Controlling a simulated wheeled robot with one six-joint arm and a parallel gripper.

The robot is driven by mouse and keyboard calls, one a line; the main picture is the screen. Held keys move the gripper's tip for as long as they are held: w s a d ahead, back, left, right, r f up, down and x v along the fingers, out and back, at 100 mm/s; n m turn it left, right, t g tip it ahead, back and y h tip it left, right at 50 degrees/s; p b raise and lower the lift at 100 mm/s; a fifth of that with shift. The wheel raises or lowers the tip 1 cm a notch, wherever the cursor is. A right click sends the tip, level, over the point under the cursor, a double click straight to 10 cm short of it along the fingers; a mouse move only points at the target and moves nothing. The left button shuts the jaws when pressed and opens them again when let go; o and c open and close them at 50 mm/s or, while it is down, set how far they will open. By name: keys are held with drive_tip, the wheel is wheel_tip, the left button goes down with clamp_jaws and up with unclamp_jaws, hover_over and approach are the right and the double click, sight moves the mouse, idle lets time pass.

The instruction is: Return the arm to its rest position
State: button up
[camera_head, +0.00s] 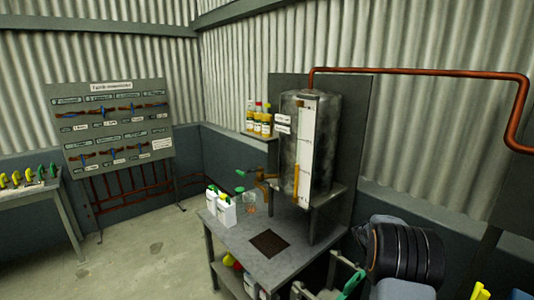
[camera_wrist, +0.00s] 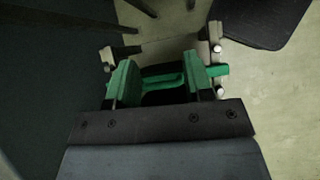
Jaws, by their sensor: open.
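My gripper (camera_wrist: 162,82) shows in the wrist view with its two green-padded fingers spread apart. It is open, and I see no object held between the fingers. Pale floor and dark surfaces lie beyond it. In the head view, my arm's dark rounded link (camera_head: 408,252) fills the lower right, to the right of the grey workbench (camera_head: 225,235). A green part beside that link may be a finger of my gripper, but the frame edge cuts it off.
On the bench stand white jugs (camera_head: 226,210) and a metal tank (camera_head: 318,150) with a sight gauge. A shelf holds yellow-labelled bottles (camera_head: 262,121). A copper pipe (camera_head: 430,73) runs along the wall. A valve board (camera_head: 112,125) stands back left. Floor (camera_head: 150,250) at left is clear.

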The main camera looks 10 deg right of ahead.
drive_tip(key=s+a+r+m+t+y, duration=0.1)
drive_tip(key=s+a+r+t, duration=0.2)
drive_tip(key=a, duration=0.6)
drive_tip(key=s+a+r+m+t+y, duration=0.1)
drive_tip(key=s+a+r+m+t, duration=0.1)
drive_tip(key=a+r, duration=0.5)
drive_tip(key=s+a+r+m+t+y, duration=0.2)
drive_tip(key=s+a+r+t, duration=0.3)
drive_tip(key=a, duration=0.8)
drive_tip(key=shift+s, duration=0.3)
drive_tip(key=shift+c, duration=0.4)
drive_tip(key=shift+s+d+f, duration=0.1)
